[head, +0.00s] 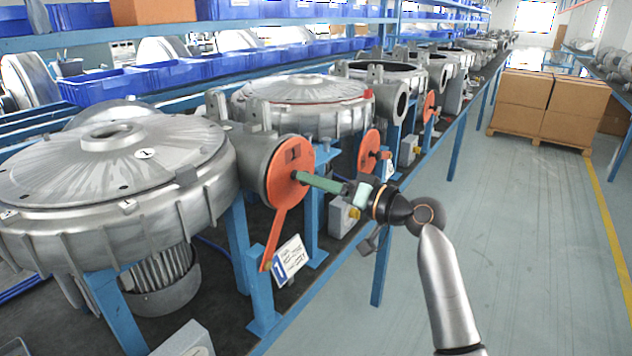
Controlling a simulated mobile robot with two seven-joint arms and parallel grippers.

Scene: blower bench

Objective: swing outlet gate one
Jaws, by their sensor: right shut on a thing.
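The orange disc of outlet gate one (287,172) covers the outlet of the nearest blower (110,170). A green handle (318,183) sticks out from the disc towards the right. My right gripper (352,190) is at the outer end of this handle and shut on it; the fingertips are small and partly hidden. My left gripper is not in view.
More blowers with orange gates, such as the second gate (369,152), line the bench behind. A grey box (348,215) sits on the bench near my right gripper. The aisle floor (530,240) is clear; cartons (545,105) stand farther back.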

